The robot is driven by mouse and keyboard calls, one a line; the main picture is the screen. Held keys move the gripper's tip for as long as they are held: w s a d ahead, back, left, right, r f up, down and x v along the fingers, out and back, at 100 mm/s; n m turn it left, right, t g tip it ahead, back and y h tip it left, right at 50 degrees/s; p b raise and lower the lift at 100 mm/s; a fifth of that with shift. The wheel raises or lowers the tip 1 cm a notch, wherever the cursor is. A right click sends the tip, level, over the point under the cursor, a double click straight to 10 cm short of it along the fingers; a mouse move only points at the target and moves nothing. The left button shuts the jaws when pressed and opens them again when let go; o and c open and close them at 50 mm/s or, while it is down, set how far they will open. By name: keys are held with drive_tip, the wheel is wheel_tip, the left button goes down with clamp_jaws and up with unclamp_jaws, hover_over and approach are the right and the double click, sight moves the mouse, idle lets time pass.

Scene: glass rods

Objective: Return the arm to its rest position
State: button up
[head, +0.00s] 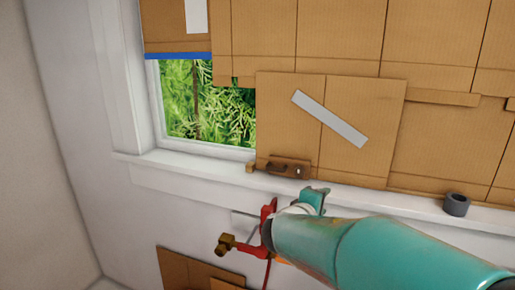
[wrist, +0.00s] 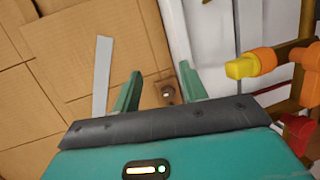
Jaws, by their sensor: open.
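My teal gripper shows in the wrist view (wrist: 159,84) with its two fingers spread apart and nothing between them gripped. In the head view my arm reaches in from the lower right, and the gripper end (head: 314,198) is just in front of and below the window sill (head: 400,199). A brown latch-like block (head: 282,169) sits on the sill beyond the gripper. A small brown piece (wrist: 167,94) shows between the fingers in the wrist view, apparently farther off. Much of the gripper is hidden behind the arm in the head view.
Cardboard panels (head: 430,150) cover most of the window, with greenery behind the open pane (head: 205,110). A dark ring-shaped piece (head: 456,204) stands on the sill at right. A red and brass fitting (head: 230,244) is close beside my arm. Cardboard (head: 195,272) leans low on the wall.

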drive_tip(key=s+d+f+m+g+y, duration=0.1)
drive_tip(key=s+d+m+g, duration=0.2)
drive_tip(key=s, duration=0.5)
drive_tip(key=s+d+f+m+g+y, duration=0.1)
drive_tip(key=s+d+m+g, duration=0.2)
drive_tip(key=s, duration=0.5)
drive_tip(key=s+a+f+m+y, duration=0.3)
drive_tip(key=s+a+y, duration=0.4)
drive_tip(key=s, duration=0.5)
drive_tip(key=shift+a+m+g, duration=0.3)
drive_tip(key=shift+a+m, duration=0.4)
drive_tip(key=shift+s, duration=0.1)
